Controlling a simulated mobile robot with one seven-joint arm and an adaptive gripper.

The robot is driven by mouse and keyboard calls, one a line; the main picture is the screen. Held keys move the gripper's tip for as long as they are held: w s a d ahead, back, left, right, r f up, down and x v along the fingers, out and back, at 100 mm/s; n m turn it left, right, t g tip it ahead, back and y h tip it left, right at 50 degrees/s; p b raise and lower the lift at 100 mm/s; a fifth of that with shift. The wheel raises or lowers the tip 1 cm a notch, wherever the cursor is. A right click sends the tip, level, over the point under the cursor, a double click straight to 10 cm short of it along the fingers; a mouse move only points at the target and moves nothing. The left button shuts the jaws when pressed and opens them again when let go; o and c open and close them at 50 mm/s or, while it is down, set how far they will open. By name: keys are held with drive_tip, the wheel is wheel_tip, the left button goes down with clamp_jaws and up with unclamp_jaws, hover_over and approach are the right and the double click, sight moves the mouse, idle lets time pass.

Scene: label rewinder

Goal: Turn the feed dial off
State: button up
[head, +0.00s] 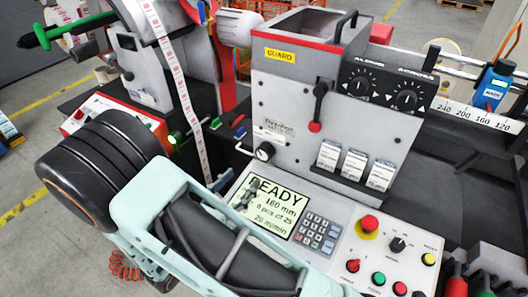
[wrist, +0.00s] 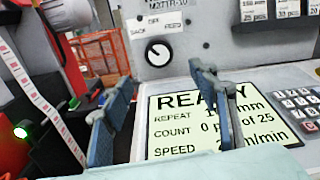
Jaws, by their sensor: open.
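A small round black dial (wrist: 158,52) with a white mark sits on the grey machine face, with small lettering including "OFF" around it. I take it for the feed dial; its lettering is too small to read fully. In the head view the dial (head: 264,151) is at the lower left of the machine front. My gripper (wrist: 163,79) is open and empty in the wrist view. Its two blue-grey fingers stand apart below the dial, in front of the screen, not touching it. In the head view my arm hides most of the gripper.
The lit screen (head: 275,205) reads READY, beside a keypad (head: 315,232). A control panel with a red button (head: 370,223) and a selector knob (head: 397,244) lies right. A red-knobbed lever (head: 315,126) sticks out above. A label web (wrist: 45,88) runs down left of the gripper.

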sight(262, 156)
drive_tip(key=p+x, duration=0.2)
drive_tip(key=x, duration=0.8)
drive_tip(key=shift+w+d, duration=0.15)
drive_tip(key=shift+w, duration=0.2)
drive_tip(key=shift+c, duration=0.2)
drive_tip(key=c, duration=1.1)
